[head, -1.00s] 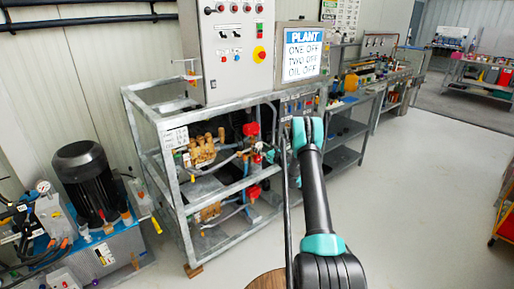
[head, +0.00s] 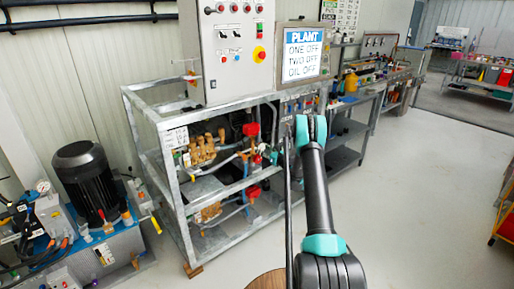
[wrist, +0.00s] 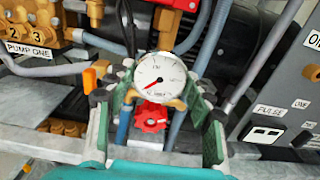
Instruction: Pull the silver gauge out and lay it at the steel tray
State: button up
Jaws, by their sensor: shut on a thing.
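The silver gauge (wrist: 160,78) has a round white dial with a red needle and faces the camera in the wrist view. My gripper (wrist: 160,100) has its green and grey fingers on either side of the gauge and is shut on it. A red handwheel (wrist: 151,117) shows just below the dial, between the fingers. In the head view my gripper is small beside the pump frame, and the gauge is too small to tell clearly. I cannot make out the steel tray in either view.
The galvanised pump frame (head: 183,215) holds brass pumps (head: 203,150) and hoses. Hoses and pipes crowd round the gauge. A panel with switches (wrist: 270,133) stands close on the right in the wrist view. A workbench (head: 350,108) stands behind, with free floor to its right.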

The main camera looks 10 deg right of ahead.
aim_at(262, 148)
jog(key=shift+s+d, duration=0.3)
jog(key=shift+s, duration=0.15)
jog(key=shift+s+d, duration=0.15)
jog(key=shift+s, duration=0.15)
jog(key=shift+v, duration=1.6)
